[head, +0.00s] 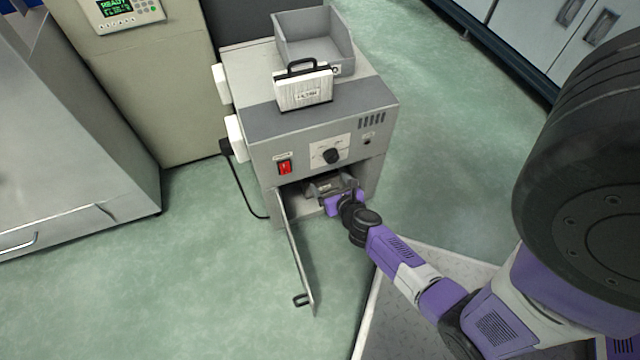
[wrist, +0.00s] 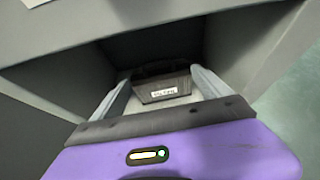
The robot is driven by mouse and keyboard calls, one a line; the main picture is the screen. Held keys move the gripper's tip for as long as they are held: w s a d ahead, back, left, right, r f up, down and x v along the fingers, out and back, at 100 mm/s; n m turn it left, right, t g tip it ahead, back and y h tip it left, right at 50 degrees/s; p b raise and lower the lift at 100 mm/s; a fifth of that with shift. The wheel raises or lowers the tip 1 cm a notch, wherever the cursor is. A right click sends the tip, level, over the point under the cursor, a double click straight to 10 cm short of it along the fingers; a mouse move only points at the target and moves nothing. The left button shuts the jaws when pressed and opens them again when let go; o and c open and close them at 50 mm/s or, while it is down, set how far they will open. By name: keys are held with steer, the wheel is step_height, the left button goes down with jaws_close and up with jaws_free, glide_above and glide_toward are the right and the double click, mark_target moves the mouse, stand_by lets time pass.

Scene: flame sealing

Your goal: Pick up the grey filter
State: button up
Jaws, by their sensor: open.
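The grey filter (wrist: 163,86) is inside the open lower compartment of the machine, with a dark handle on top and a white label on its front. In the head view the grey filter (head: 325,185) is partly hidden by the compartment's edge and my gripper. My gripper (wrist: 160,77) reaches into the compartment with its two fingers apart. In the wrist view the filter shows between the fingers, with a gap visible on each side; I cannot tell whether the fingertips reach past its front.
The machine (head: 320,130) has its door (head: 296,255) swung open at the left of the compartment. A white filter (head: 303,92) with a black handle stands on top, before a grey open bin (head: 313,38). The compartment walls are close around my gripper.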

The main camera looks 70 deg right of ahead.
mark_target(322, 179)
steer(key=shift+b+x, duration=1.1)
steer(key=shift+x, duration=2.9)
steer(key=shift+w+a+r, duration=0.1)
steer(key=shift+w+a, duration=0.05)
jaws_close()
